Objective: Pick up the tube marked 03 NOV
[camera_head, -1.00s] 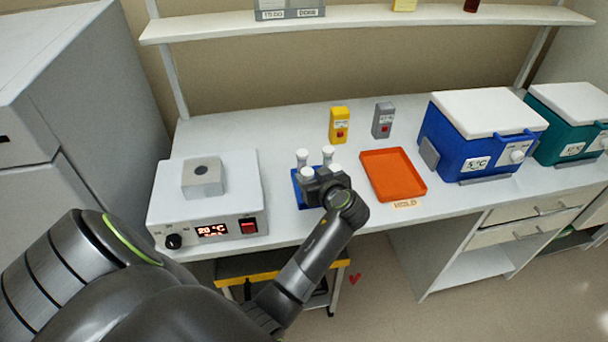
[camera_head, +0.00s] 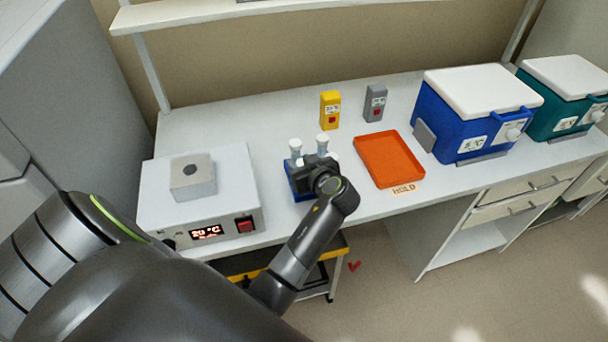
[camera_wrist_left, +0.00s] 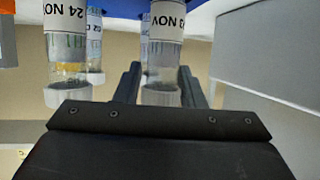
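The tube marked 03 NOV (camera_wrist_left: 161,52) shows in the left wrist view with its white cap toward the bottom of the picture. My left gripper (camera_wrist_left: 160,85) has a finger on each side of this tube, with narrow gaps beside the cap. In the head view my left gripper (camera_head: 316,174) is at the blue rack (camera_head: 290,183) and hides part of it and the tubes there. A tube marked 24 NOV (camera_wrist_left: 66,50) stands beside it in the wrist view. Farther tubes (camera_wrist_left: 95,45) are partly hidden. My right gripper is out of view.
A white heater box (camera_head: 160,210) with a 20 °C display stands left of the rack. An orange tray (camera_head: 389,158) lies to the right, by the HOLD mark. Yellow (camera_head: 330,109) and grey (camera_head: 375,102) devices stand behind. Blue (camera_head: 455,125) and teal (camera_head: 548,110) coolers stand at right.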

